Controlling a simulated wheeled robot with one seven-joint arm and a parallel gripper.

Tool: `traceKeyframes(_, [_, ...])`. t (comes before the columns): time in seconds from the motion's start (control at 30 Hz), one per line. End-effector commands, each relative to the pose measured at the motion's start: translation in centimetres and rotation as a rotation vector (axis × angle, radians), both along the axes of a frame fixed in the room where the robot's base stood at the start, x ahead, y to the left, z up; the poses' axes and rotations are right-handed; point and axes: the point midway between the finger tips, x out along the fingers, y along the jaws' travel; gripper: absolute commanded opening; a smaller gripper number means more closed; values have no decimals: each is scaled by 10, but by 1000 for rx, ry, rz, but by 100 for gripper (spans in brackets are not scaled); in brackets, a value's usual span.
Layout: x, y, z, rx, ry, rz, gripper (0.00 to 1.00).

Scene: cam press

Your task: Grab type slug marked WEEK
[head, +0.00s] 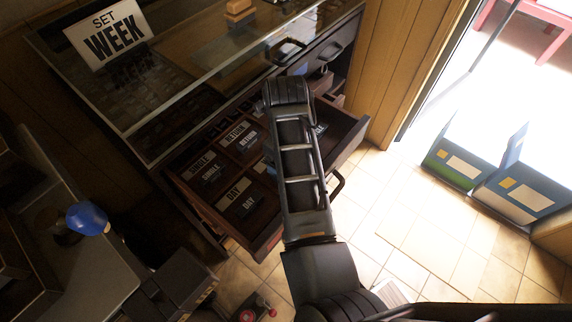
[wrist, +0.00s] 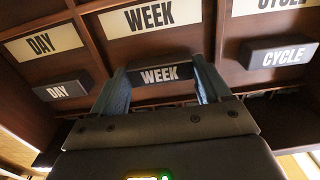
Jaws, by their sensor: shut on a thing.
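The dark type slug marked WEEK (wrist: 160,76) shows in the wrist view between the two fingers of my gripper (wrist: 160,70), which is shut on it. The slug lies in front of a compartment with a cream WEEK label (wrist: 151,18). Whether it touches the compartment floor is unclear. In the head view my arm hides the slug and the gripper over the open drawer (head: 262,243).
Slugs marked DAY (wrist: 60,90) and CYCLE (wrist: 280,54) lie in neighbouring compartments, separated by wooden dividers. A glass-topped counter with a SET WEEK sign (head: 108,36) stands behind the drawer. Boxes (head: 465,150) stand on the tiled floor at right.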

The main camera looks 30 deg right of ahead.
Motion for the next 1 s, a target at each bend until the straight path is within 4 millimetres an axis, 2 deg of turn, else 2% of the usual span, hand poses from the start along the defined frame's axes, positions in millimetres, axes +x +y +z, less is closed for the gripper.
traceKeyframes(0.03, [0,0,0,0,0,0,47])
traceKeyframes(0.23, [0,0,1,-1,-1,0,29])
traceKeyframes(0.57, [0,0,4,1,-2,0,29])
traceKeyframes(0.73, [1,0,18,0,-4,0,29])
traceKeyframes(0.87, [2,0,41,0,-6,-3,29])
traceKeyframes(1.0, [-24,-19,58,-5,-4,-2,29])
